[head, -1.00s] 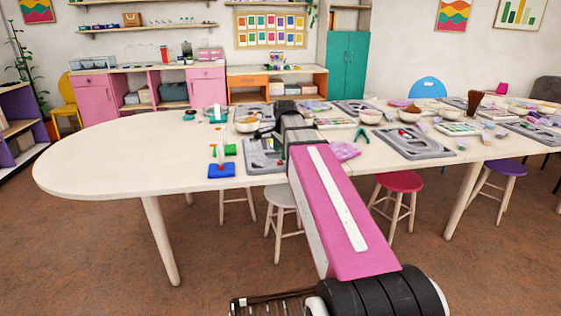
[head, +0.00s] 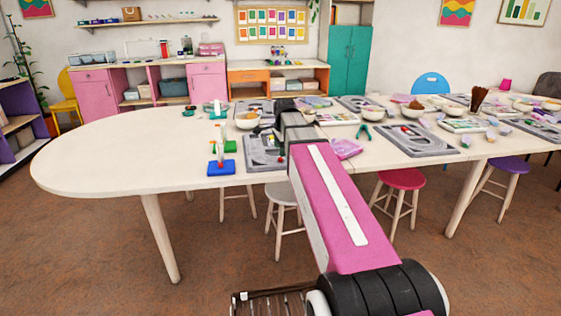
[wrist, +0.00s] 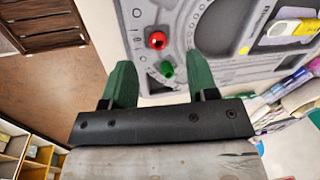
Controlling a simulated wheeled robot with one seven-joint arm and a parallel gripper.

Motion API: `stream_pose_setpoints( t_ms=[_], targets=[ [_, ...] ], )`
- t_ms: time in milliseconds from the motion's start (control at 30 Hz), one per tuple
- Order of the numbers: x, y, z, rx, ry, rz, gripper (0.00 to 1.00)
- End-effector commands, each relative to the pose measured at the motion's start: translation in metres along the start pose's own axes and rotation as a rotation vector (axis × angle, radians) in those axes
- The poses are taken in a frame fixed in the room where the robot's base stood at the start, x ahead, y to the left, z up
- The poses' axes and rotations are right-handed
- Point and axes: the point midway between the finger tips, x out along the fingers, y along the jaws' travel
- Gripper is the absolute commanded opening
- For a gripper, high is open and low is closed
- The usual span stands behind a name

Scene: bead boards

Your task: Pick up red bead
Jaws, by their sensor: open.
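The red bead (wrist: 157,40) sits on the grey bead board (wrist: 205,15) in the wrist view, near the board's marked edge. A green bead (wrist: 167,69) lies close to it, nearer my gripper. My gripper (wrist: 159,58) is open, with nothing gripped between its green fingers. In the picture, the red bead appears just beyond the fingertips, between their two lines. The height of the fingers over the board is hard to judge. In the head view the board (head: 262,162) lies near the table's front edge, partly hidden by my arm.
A yellow-and-white item (wrist: 290,28) lies on the board's right side. Pens or tubes (wrist: 285,95) lie beside the board. In the head view, blue and green blocks (head: 221,168) with upright posts stand left of the board. The table's left end (head: 110,155) is clear.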

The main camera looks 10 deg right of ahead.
Motion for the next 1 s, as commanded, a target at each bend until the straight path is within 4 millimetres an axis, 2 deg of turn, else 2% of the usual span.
stream_pose_setpoints(
  t_ms=[400, 633, 667, 800, 1000],
  targets=[
    [0.045, 0.002, 0.001, 0.000, 0.000, 0.001, 0.53],
    [0.049, 0.002, 0.001, 0.000, -0.001, 0.001, 0.53],
    [0.049, 0.002, 0.001, 0.000, -0.001, 0.001, 0.47],
    [0.050, 0.002, 0.001, 0.000, -0.002, 0.000, 0.02],
    [0.050, 0.001, 0.001, 0.000, -0.002, -0.001, 0.01]
  ],
)
